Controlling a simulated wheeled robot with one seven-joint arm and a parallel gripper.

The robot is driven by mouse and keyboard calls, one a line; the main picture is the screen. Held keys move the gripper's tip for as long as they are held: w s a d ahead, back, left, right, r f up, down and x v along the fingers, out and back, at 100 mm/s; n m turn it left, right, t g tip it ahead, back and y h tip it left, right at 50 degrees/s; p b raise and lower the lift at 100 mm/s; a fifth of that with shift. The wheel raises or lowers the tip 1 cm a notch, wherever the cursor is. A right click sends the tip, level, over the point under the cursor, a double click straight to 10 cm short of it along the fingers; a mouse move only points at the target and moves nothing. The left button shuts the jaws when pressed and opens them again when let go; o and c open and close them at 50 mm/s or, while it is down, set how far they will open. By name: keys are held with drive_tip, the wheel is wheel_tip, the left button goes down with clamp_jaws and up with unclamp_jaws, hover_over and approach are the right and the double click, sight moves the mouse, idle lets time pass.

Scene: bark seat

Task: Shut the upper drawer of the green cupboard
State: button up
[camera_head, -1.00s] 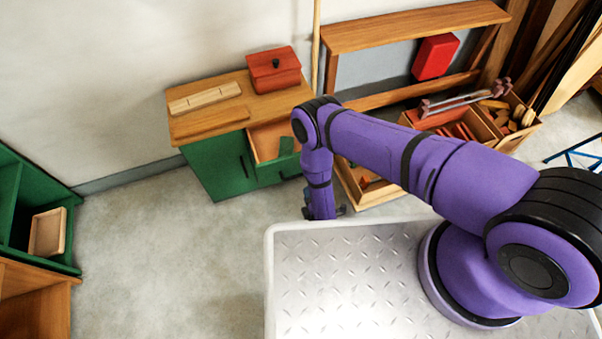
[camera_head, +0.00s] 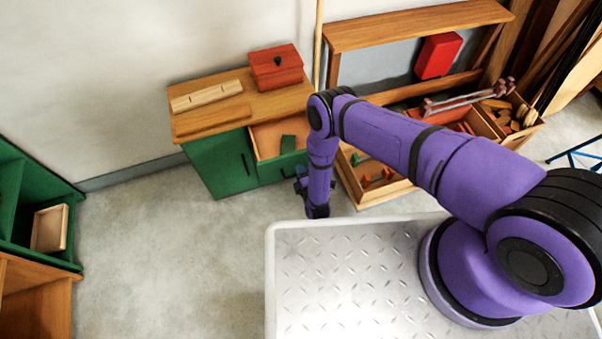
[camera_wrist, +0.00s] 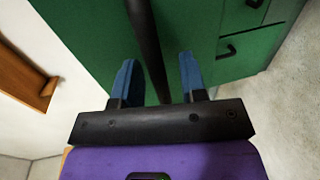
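The green cupboard (camera_head: 215,165) stands against the wall under a wooden top. In the wrist view, the two blue fingers of my gripper (camera_wrist: 158,78) are apart, facing a green front (camera_wrist: 90,35). A dark bar (camera_wrist: 146,35), which looks like a handle seen close up, runs between them. I cannot tell whether they touch it.
A red box (camera_head: 275,70) and a pale wooden piece (camera_head: 205,95) are on the cupboard top. An open wooden crate (camera_head: 375,190) stands on the floor just right of my gripper. Green shelving (camera_head: 30,200) is far left. The floor between is clear.

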drive_tip(key=shift+c, duration=0.5)
clamp_jaws()
